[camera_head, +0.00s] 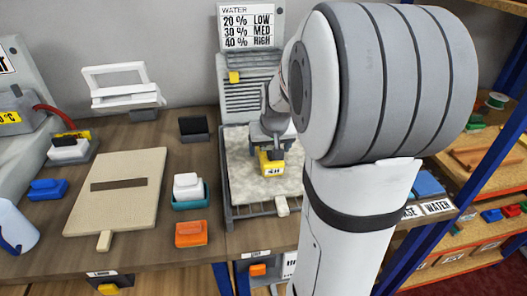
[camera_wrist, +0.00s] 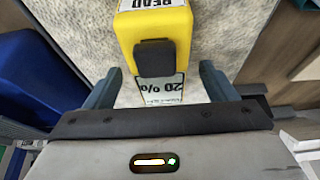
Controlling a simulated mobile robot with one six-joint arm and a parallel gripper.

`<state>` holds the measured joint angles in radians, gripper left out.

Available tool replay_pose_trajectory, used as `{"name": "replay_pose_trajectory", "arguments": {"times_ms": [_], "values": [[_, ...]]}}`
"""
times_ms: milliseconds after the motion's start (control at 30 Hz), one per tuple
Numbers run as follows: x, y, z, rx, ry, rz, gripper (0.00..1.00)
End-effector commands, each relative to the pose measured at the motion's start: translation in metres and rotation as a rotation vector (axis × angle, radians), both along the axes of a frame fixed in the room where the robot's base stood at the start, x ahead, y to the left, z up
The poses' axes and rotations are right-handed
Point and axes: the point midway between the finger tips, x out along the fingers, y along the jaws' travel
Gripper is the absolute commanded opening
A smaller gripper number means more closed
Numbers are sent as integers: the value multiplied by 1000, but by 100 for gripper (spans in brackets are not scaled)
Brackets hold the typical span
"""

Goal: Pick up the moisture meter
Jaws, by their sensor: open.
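The moisture meter (camera_head: 271,163) is a small yellow block with a white label, on the pale rug piece (camera_head: 240,160) in the grey rack at the middle. In the wrist view the meter (camera_wrist: 126,32) shows yellow sides, a black knob (camera_wrist: 154,58), a label reading "READ" and another reading "20 %". My gripper (camera_head: 269,146) is directly above the meter in the head view. In the wrist view my gripper (camera_wrist: 160,78) is open, with one finger on each side of the meter's near end and visible gaps between. The meter's underside is hidden.
Left on the wooden bench are a beige board (camera_head: 130,210), an orange block (camera_head: 191,234), a white-topped teal block (camera_head: 189,192) and a blue block (camera_head: 47,189). A sign (camera_head: 248,27) lists "WATER" levels. Shelves with blue posts (camera_head: 435,238) stand right. My arm hides part of the bench.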

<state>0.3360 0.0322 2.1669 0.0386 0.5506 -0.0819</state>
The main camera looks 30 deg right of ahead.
Motion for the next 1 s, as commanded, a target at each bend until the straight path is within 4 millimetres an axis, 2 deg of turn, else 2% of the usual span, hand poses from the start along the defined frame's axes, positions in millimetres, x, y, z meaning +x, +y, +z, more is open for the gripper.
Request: {"name": "replay_pose_trajectory", "arguments": {"times_ms": [133, 400, 1000], "values": [[6, -2, -15, 1, 2, 0, 78], [7, -2, -17, 0, -1, 1, 78], [7, -1, -17, 0, 0, 2, 29]]}}
